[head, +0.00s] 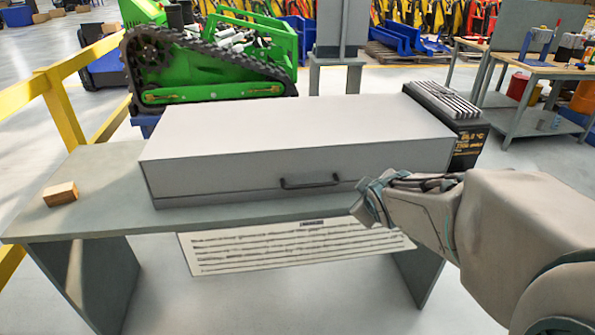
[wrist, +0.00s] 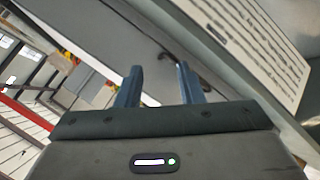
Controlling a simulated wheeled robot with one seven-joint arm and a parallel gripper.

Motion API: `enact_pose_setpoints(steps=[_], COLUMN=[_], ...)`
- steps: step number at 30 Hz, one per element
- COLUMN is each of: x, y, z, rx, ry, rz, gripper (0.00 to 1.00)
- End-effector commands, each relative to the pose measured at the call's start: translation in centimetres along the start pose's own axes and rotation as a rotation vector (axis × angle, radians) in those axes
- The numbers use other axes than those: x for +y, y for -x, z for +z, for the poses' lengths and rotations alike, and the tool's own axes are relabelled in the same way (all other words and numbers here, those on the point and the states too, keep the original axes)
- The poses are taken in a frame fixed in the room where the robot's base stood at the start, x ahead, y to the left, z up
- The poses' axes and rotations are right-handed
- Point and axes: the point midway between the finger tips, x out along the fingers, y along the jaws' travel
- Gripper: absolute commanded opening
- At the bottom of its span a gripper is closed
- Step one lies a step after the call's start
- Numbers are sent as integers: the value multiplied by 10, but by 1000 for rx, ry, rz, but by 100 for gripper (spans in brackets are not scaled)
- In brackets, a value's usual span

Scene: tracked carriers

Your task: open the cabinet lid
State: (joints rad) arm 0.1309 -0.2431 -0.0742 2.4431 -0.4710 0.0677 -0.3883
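A long, low grey cabinet (head: 240,172) lies on the table, its pale lid (head: 290,125) down flat on top. A dark bar handle (head: 310,182) sits on the front face; a dark handle-like piece also shows beyond the fingers in the wrist view (wrist: 201,72). My gripper (head: 366,205) is in front of the cabinet, right of the handle and apart from it. In the wrist view its two blue-grey fingers (wrist: 156,85) stand apart with nothing between them.
The cabinet stands on a grey table (head: 110,190). A wooden block (head: 61,194) lies at its left end. A black device with fins (head: 445,105) stands at the cabinet's right end. A printed sheet (head: 290,246) hangs below the table's front edge. A yellow rail (head: 62,110) runs at left.

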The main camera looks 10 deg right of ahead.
Motion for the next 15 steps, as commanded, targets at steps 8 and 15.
enact_pose_setpoints(steps=[8,15], x=[-7,-35], y=[-85,-112], z=[-9,-15], rx=[346,620], ry=[487,776], rz=[145,214], gripper=[34,34])
